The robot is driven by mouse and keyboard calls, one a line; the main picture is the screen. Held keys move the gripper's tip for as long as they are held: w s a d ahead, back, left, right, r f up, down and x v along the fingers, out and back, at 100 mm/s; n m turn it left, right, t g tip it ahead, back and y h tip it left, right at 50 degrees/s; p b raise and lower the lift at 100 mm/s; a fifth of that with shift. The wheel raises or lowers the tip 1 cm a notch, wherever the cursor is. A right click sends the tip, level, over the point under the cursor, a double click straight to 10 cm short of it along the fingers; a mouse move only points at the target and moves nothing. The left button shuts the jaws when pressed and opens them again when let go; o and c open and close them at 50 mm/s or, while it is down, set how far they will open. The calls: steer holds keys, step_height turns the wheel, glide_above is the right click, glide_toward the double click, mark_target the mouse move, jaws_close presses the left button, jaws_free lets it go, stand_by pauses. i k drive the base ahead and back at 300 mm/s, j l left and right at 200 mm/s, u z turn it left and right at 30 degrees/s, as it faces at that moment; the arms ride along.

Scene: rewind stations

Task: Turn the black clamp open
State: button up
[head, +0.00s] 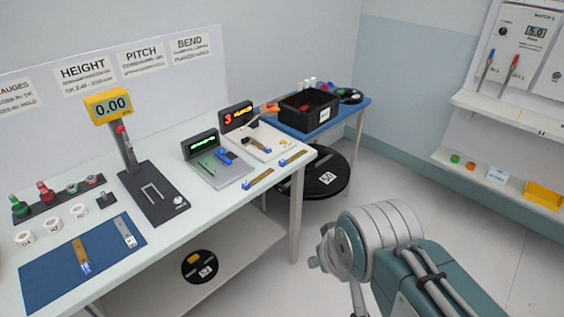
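I cannot pick out a black clamp for certain. Small dark parts sit on the white fixture (262,141) by the red-lit display (237,116), under the BEND sign, but they are too small to tell apart. Another small dark block (106,199) with a knob stands near the black base of the height gauge (152,192). My arm fills the lower right, over the floor and apart from the bench. My gripper's fingers cannot be made out, and nothing is seen held.
The white bench (223,205) holds gauges, white rings and a blue mat (50,284). A blue table (345,114) with a black bin (309,109) stands behind. Round black discs (319,174) are below. Shelves (505,179) line the right wall. Floor between is clear.

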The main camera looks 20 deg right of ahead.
mark_target(246, 141)
steer(key=i+l, duration=0.2)
steer(key=i, duration=0.45)
steer(key=i+l+z, duration=0.15)
steer(key=i, duration=0.5)
